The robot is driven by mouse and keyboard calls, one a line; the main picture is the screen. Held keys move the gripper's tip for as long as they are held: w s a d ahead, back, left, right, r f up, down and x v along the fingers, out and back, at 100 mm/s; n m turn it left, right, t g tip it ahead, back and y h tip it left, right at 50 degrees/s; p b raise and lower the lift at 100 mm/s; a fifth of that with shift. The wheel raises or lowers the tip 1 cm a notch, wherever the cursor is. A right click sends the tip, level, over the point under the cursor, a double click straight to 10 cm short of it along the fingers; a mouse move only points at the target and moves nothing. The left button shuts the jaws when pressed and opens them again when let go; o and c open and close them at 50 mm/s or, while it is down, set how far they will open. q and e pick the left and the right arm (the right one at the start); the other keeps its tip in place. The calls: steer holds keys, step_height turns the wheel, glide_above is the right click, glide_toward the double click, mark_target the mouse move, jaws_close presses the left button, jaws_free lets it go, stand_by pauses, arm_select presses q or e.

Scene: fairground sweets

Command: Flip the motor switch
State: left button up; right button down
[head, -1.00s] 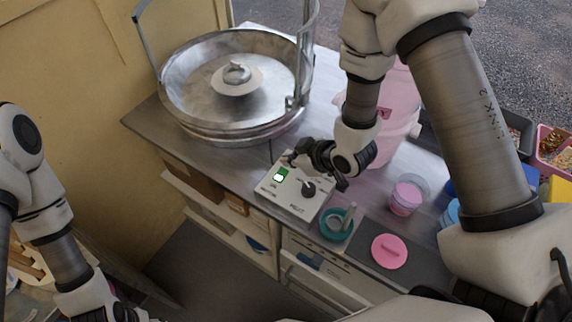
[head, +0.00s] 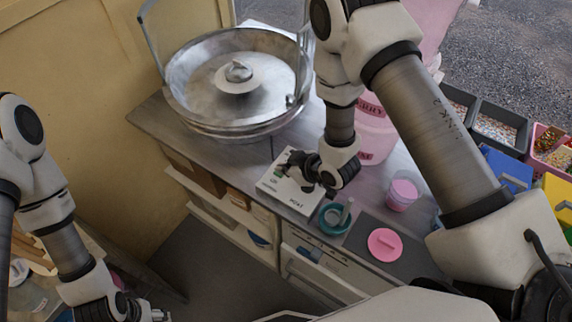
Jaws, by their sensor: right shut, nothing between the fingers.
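The white control box (head: 282,194) sits on the metal counter near its front edge, below the big metal bowl. My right gripper (head: 284,171) is over the box's upper left part, with shut, empty fingers reaching toward the switch area. The switch and the dial are hidden behind the gripper, so I cannot tell the switch's position or whether the fingers touch it. My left gripper (head: 152,313) is low at the bottom left, away from the counter; its finger opening is unclear.
The metal bowl (head: 184,88) stands behind the box. A teal ring-shaped dish (head: 327,227), a pink lid (head: 384,244) and a pink cup (head: 402,195) lie to the right. A pink tub (head: 378,139) stands behind my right arm. Topping bins (head: 497,129) are at far right.

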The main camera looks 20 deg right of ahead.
steer(key=r+p, duration=0.2)
steer(key=r, duration=0.1)
steer(key=r+p, duration=0.1)
steer(key=shift+w+d+r+p, duration=0.15)
steer(key=shift+w+r+p, duration=0.2)
steer(key=shift+r, duration=0.05)
steer(key=shift+s+d+b, duration=0.55)
steer(key=shift+s+b, duration=0.05)
steer(key=shift+b, duration=0.45)
arm_select(q)
steer(key=shift+s+d+f+b, duration=0.2)
steer(key=shift+s+b, duration=0.3)
steer(key=shift+b, duration=0.5)
arm_select(e)
steer(key=d+v, duration=0.1)
steer(key=v, duration=0.7)
steer(key=shift+w+r, duration=0.25)
steer(key=shift+r, duration=0.1)
steer(key=shift+w+d, duration=0.1)
